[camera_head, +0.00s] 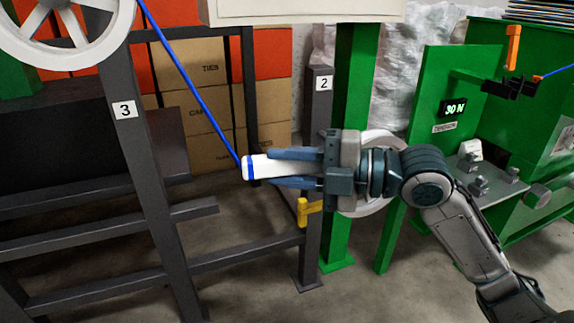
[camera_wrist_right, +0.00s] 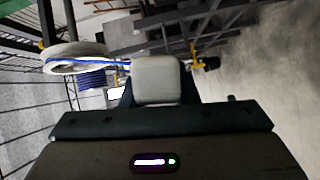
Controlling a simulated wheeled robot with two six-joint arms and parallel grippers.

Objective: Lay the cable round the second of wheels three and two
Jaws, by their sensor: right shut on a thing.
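My right gripper (camera_head: 268,168) is shut on the white cable end piece (camera_head: 258,168), which has a blue band. It holds the piece level, left of wheel two. The blue cable (camera_head: 190,82) runs taut from this piece up and left, leaving the top edge beside wheel three (camera_head: 66,52), a white spoked wheel. Whether it touches that wheel is out of view. Wheel two (camera_head: 372,208) is mostly hidden behind my right gripper and wrist. In the right wrist view, a pale block (camera_wrist_right: 157,80) sits between the fingers, and blue cable passes a white wheel (camera_wrist_right: 72,64). My left gripper is not in view.
Dark posts carry label 3 (camera_head: 124,109) and label 2 (camera_head: 323,83). A yellow bracket (camera_head: 308,210) juts out below my gripper. Dark rails (camera_head: 100,235) cross the left. A green machine (camera_head: 465,105) with a display stands right. Boxes (camera_head: 195,90) stack behind.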

